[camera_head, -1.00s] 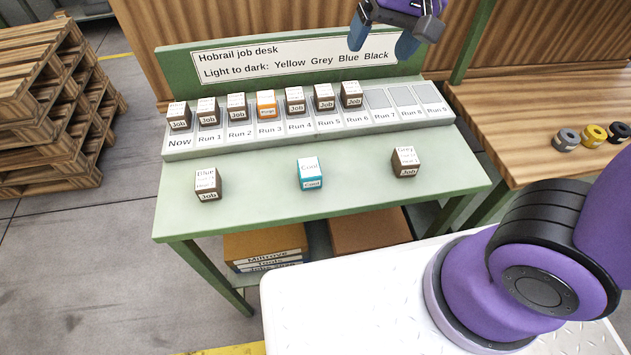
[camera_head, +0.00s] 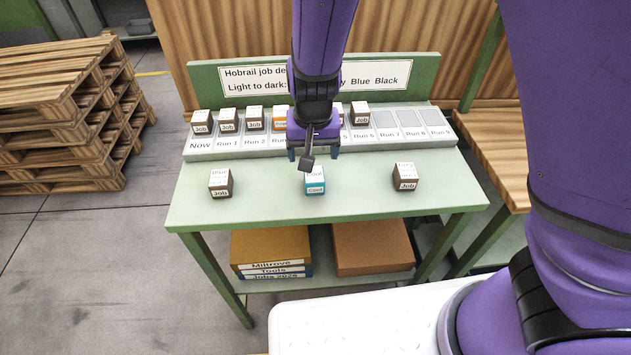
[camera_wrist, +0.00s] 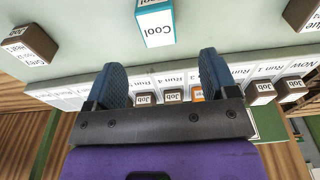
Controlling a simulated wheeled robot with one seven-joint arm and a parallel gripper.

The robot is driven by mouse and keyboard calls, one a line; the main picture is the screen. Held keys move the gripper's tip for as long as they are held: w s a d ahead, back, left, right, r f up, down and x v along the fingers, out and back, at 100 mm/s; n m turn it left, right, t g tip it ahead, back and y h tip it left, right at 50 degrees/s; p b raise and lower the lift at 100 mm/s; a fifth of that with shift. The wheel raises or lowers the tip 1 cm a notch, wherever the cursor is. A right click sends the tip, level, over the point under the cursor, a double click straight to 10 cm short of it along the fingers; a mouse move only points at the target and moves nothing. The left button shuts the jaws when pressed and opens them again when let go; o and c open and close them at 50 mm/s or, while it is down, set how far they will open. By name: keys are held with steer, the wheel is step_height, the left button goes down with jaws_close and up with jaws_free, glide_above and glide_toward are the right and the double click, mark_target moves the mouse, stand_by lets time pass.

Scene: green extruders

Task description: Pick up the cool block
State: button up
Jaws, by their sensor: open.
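The cool block (camera_head: 315,183) is a cube with teal sides and a white top, standing on the pale green desk (camera_head: 260,200) near the middle of its front part. In the wrist view the cool block (camera_wrist: 155,22) shows at the top centre, beyond the fingertips, with its "Cool" label readable. My gripper (camera_head: 314,150) is above the desk, just behind the block in the head view, and partly covers the rack. In the wrist view its two blue fingers (camera_wrist: 162,75) are wide apart with nothing between them. The block is not touched.
A brown job block (camera_head: 220,183) stands to the left and another (camera_head: 404,177) to the right. Behind is a slotted rack (camera_head: 430,133) holding several brown blocks and an orange one (camera_head: 281,118). A sign board (camera_head: 385,76) rises behind it. Desk space around the cool block is clear.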

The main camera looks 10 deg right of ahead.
mark_target(315, 174)
steer(key=f, duration=1)
steer(key=shift+w+d, duration=0.15)
steer(key=shift+w, duration=0.25)
steer(key=c, duration=1)
steer(key=shift+r, duration=0.2)
